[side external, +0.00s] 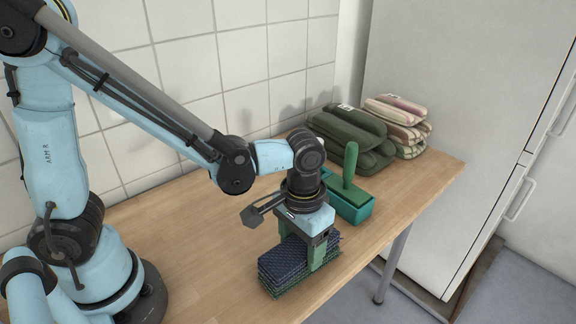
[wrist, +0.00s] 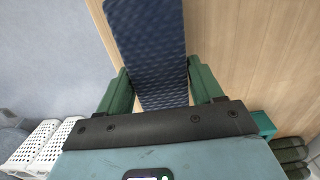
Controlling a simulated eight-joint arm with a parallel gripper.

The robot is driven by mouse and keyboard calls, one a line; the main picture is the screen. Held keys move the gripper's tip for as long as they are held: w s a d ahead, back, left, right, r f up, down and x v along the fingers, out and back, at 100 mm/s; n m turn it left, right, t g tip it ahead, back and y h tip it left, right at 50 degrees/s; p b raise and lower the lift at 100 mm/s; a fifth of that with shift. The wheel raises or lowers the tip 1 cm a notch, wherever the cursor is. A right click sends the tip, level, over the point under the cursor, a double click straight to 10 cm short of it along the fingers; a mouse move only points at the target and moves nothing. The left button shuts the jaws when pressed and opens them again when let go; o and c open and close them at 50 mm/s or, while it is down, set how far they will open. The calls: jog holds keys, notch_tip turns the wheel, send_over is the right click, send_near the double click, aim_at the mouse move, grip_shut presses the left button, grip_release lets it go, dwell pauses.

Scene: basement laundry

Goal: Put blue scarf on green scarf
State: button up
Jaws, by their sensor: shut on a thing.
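The blue scarf (side external: 285,256) is a folded navy bundle with a light dotted pattern. It also fills the top middle of the wrist view (wrist: 148,45). My gripper (side external: 301,250) points down and is shut on it, with one green finger on each side in the wrist view (wrist: 160,88). The green scarf (side external: 284,288) is a folded dark green bundle on the table, directly under the blue one. The blue scarf appears to rest on it or sit just above it; I cannot tell which. The green scarf is hidden in the wrist view.
A teal box (side external: 352,208) with an upright green handle (side external: 350,168) stands close behind my gripper. Folded dark green cloths (side external: 352,138) and striped cloths (side external: 405,132) lie at the table's far end. The wooden table (side external: 205,268) is clear left of the scarves; its front edge is near them.

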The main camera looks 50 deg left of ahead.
aim_at(301, 243)
jog(key=shift+f, duration=0.15)
jog(key=o, duration=1.1)
notch_tip(301, 243, up, 12)
jog(key=a+f+t, duration=0.1)
jog(key=a+t, duration=0.6)
jog(key=a, duration=0.6)
jog(key=shift+s+f, duration=0.35)
